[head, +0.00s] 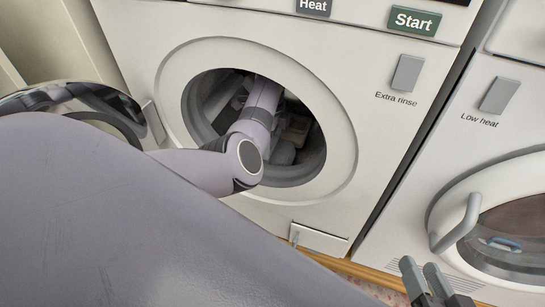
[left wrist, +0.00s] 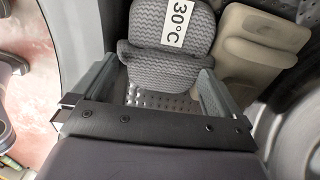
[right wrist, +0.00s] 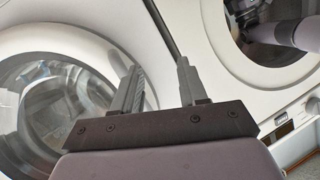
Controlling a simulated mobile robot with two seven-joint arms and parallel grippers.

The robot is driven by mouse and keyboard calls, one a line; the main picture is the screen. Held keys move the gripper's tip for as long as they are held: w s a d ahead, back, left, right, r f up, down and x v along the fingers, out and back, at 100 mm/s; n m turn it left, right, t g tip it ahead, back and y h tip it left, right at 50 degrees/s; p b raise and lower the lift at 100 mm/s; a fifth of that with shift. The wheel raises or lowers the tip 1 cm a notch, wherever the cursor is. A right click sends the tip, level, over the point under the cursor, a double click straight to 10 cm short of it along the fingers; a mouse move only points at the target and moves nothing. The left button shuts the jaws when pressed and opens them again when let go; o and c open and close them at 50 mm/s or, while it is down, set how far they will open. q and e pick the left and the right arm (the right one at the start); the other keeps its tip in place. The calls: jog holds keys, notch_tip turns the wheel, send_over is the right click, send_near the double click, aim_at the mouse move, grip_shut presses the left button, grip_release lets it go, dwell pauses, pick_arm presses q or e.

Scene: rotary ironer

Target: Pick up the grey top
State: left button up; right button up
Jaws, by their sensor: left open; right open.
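The grey top (left wrist: 150,70) lies folded in the drum in the left wrist view, with a white 30°C label (left wrist: 178,22) on it. My left gripper (left wrist: 163,75) is open, its fingers on either side of the top's near edge. I cannot tell whether they touch it. In the head view my left arm reaches through the round opening of the washer (head: 345,190), and the arm hides much of the inside. My right gripper (head: 420,266) is open and empty in front of the right-hand machine; it also shows in the right wrist view (right wrist: 157,70).
A beige folded item (left wrist: 262,38) lies right of the grey top, close to the right finger. The drum floor is perforated metal (left wrist: 150,97). The opening's rim (head: 312,175) surrounds my left arm. The right-hand machine's round door (head: 505,235) is shut.

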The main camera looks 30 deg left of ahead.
aim_at(271, 146)
pick_arm(q)
notch_tip(271, 146, down, 3)
jog(key=shift+r+b, duration=0.1)
jog(key=shift+b, duration=0.65)
jog(key=shift+f, duration=0.35)
pick_arm(e)
jog(key=shift+s+d+f+n+t+h, duration=0.1)
jog(key=shift+d+f+n+t+h, duration=0.1)
jog(key=shift+d+n+t+h, duration=0.45)
jog(key=shift+d+m+y, duration=0.15)
jog(key=shift+m+y, duration=0.1)
pick_arm(q)
jog(key=c, duration=1.4)
jog(key=shift+r, duration=0.2)
pick_arm(e)
jog(key=shift+r, duration=0.15)
